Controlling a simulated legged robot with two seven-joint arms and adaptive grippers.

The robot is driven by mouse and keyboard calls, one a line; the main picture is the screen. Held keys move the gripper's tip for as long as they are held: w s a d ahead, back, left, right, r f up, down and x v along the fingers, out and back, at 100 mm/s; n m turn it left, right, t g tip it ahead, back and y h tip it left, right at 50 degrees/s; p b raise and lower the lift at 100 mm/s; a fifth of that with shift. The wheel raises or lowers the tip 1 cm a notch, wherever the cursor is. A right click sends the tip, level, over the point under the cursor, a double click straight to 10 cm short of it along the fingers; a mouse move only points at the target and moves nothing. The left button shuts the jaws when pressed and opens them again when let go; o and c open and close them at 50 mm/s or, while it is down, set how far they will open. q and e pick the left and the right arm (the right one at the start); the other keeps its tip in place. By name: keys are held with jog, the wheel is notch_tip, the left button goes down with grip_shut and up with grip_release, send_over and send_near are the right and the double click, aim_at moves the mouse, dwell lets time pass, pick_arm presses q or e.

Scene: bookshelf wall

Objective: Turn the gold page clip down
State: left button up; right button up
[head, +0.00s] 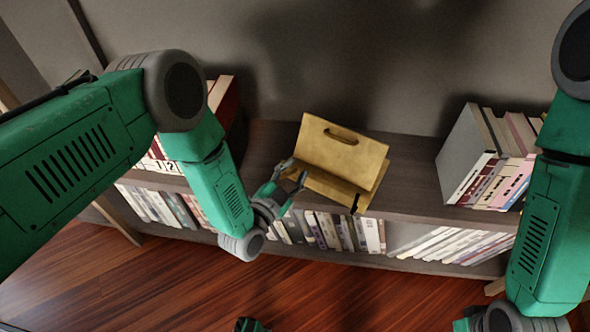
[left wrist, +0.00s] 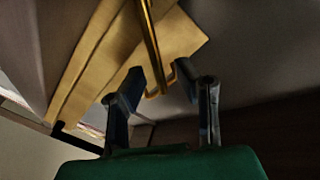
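A gold book stand (head: 342,152) with a slot in its tilted back panel stands on the shelf top. In the left wrist view, the stand (left wrist: 100,60) fills the upper left and middle. A gold rod bent into a hook at its end, apparently the page clip (left wrist: 151,45), crosses in front of the stand. My left gripper (head: 294,171) is at the left side of the stand. In the left wrist view, my left gripper (left wrist: 160,70) has its fingers apart, with the clip's hooked end between them; contact cannot be told.
White and pink books (head: 490,155) stand on the shelf top at right, and a red book (head: 226,105) stands at left. Rows of books (head: 335,230) fill the lower shelf. The shelf top (head: 412,190) is clear between the stand and the right books.

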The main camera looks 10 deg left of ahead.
pick_arm(q)
jog(key=v, duration=1.2)
